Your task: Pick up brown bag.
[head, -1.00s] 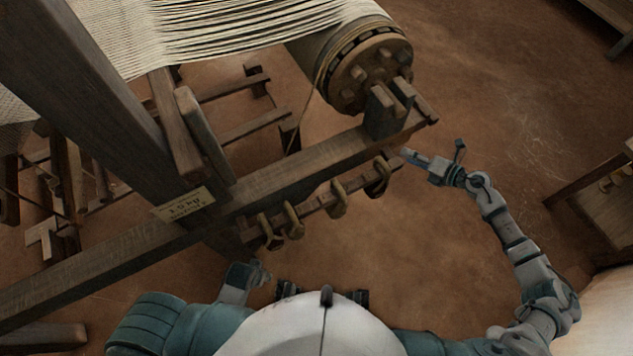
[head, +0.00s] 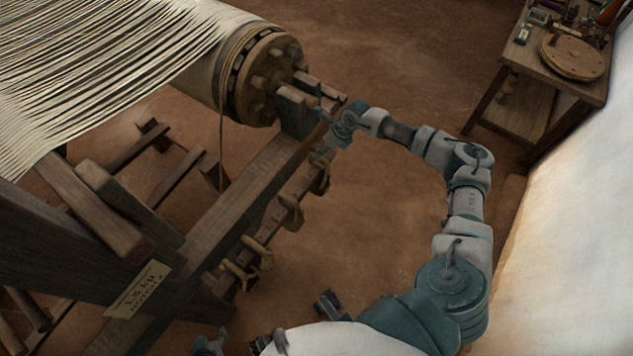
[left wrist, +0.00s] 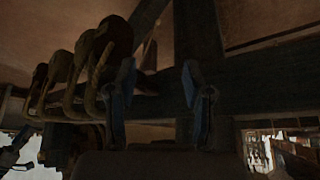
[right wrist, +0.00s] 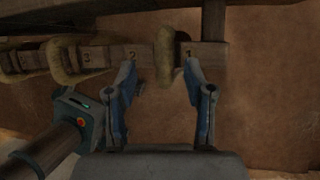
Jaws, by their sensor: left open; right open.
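No brown bag can be made out for certain. Brown looped bundles hang along a numbered wooden rail on the loom's side, one in the middle (head: 290,212) and one at the near end (head: 238,274). My right gripper (head: 322,142) is open at the rail's far end. In the right wrist view, its spread fingers (right wrist: 160,66) point at a tan loop (right wrist: 166,50) between numbers 2 and 1; contact cannot be told. My left gripper (head: 210,343) is low at the bottom edge. In the dark left wrist view it is open (left wrist: 158,67), with dark loops (left wrist: 85,65) to its left.
The loom's heavy beam (head: 225,205) and cloth roller (head: 262,75) stand beside the rail. A paper label (head: 138,290) is on the beam. A wooden table (head: 530,55) with a round disc (head: 575,52) stands at the upper right. The floor between is clear.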

